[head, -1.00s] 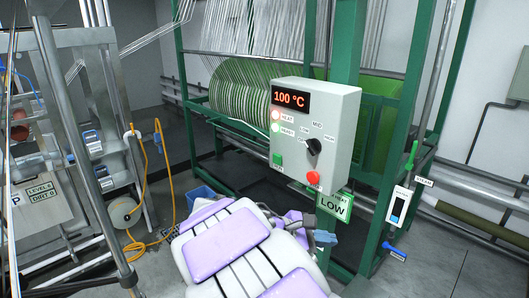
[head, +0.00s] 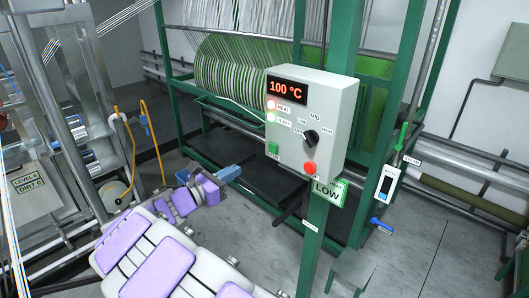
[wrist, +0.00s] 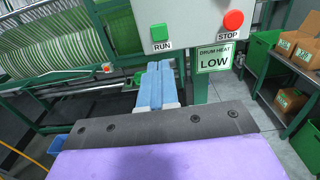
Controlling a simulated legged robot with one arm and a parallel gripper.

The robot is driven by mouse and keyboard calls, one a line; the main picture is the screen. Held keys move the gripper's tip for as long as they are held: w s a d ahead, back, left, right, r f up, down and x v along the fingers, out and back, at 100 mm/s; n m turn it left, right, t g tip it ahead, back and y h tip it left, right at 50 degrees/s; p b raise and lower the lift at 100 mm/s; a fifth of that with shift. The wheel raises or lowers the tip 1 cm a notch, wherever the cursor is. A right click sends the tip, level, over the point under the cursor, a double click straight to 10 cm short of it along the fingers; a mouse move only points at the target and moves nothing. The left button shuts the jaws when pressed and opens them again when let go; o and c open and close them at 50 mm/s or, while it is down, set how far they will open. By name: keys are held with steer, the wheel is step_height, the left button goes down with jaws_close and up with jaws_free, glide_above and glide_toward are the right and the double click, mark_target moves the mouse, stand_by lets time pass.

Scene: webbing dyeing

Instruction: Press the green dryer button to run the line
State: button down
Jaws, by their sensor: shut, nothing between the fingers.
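The grey control box (head: 335,120) stands on a green post and shows 100 °C in red digits. Its green dryer button (head: 273,148) is at the lower left of the front face; in the wrist view the green button (wrist: 159,32) sits above the RUN label. A red button (head: 310,168) is at the lower right, marked STOP in the wrist view. My gripper (head: 231,172) has blue fingers, shut and empty, left of and below the green button in the head view. In the wrist view the closed fingers (wrist: 160,66) point up towards the RUN label, apparently short of the box.
A black selector knob (head: 311,137) is on the box, with a LOW sign (head: 327,192) below. Green frame posts and a striped webbing drum (head: 235,68) stand behind. A yellow hose (head: 150,140) hangs at left. Shelves with cardboard boxes (wrist: 290,100) are at right in the wrist view.

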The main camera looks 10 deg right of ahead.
steer(key=shift+w, duration=0.15)
steer(key=p, duration=0.1)
glide_toward(272, 149)
steer(key=x, duration=0.6)
steer(key=shift+w+d, duration=0.3)
steer(key=shift+a, duration=0.2)
steer(key=shift+d+p, duration=0.15)
steer(key=shift+p, duration=0.15)
